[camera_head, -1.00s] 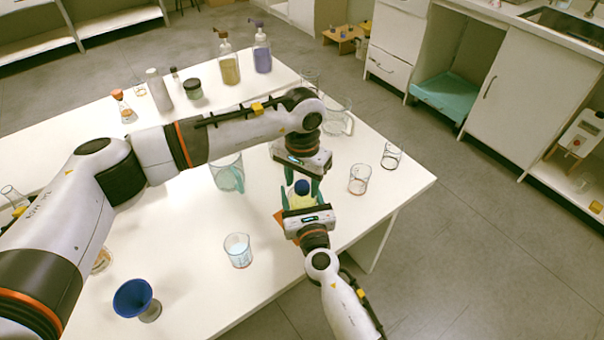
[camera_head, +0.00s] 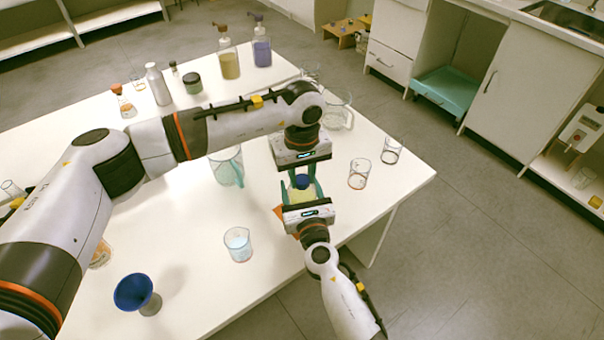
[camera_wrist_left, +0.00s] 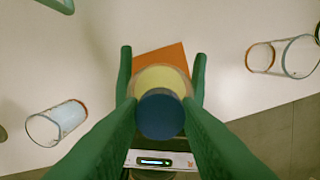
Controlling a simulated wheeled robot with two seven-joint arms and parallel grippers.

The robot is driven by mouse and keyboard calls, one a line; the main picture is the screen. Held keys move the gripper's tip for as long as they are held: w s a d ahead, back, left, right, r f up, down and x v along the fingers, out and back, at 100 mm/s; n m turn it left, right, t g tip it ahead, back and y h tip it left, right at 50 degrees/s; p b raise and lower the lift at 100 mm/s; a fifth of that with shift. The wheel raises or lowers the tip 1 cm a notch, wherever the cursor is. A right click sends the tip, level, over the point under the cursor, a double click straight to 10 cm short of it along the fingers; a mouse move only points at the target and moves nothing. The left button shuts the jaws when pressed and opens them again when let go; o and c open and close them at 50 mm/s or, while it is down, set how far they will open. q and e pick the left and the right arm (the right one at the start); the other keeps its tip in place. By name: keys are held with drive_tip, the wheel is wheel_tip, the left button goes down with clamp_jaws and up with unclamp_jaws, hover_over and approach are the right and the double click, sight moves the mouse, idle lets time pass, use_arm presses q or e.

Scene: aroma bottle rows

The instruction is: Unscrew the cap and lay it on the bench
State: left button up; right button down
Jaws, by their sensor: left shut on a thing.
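The blue cap (camera_head: 302,181) is between the fingers of my left gripper (camera_wrist_left: 160,112), which is shut on it from above. It also shows in the left wrist view (camera_wrist_left: 160,116) as a dark blue disc. Directly below is the bottle (camera_wrist_left: 161,76) with yellow contents. My right gripper (camera_head: 302,195) comes in from the front and is shut around the bottle's sides. The cap lines up over the bottle; whether its threads are still engaged is hidden. The white bench (camera_head: 200,285) is under both.
An orange mat (camera_wrist_left: 165,55) lies by the bottle. Glass beakers (camera_head: 359,174) (camera_head: 392,150) stand to the right, a beaker of pale liquid (camera_head: 238,245) to the front left, and a jug (camera_head: 226,168) to the left. A blue funnel (camera_head: 133,292) stands further left. The bench between is bare.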

use_arm(q)
drive_tip(key=n, duration=0.4)
drive_tip(key=shift+n, duration=0.4)
drive_tip(key=n, duration=1.1)
drive_tip(key=shift+n, duration=0.4)
drive_tip(key=n, duration=0.4)
drive_tip(key=shift+n, duration=0.4)
drive_tip(key=n, duration=1.1)
drive_tip(key=shift+n, duration=0.3)
drive_tip(key=n, duration=0.4)
drive_tip(key=shift+r+n, duration=0.1)
drive_tip(key=shift+n, duration=0.3)
drive_tip(key=n, duration=0.6)
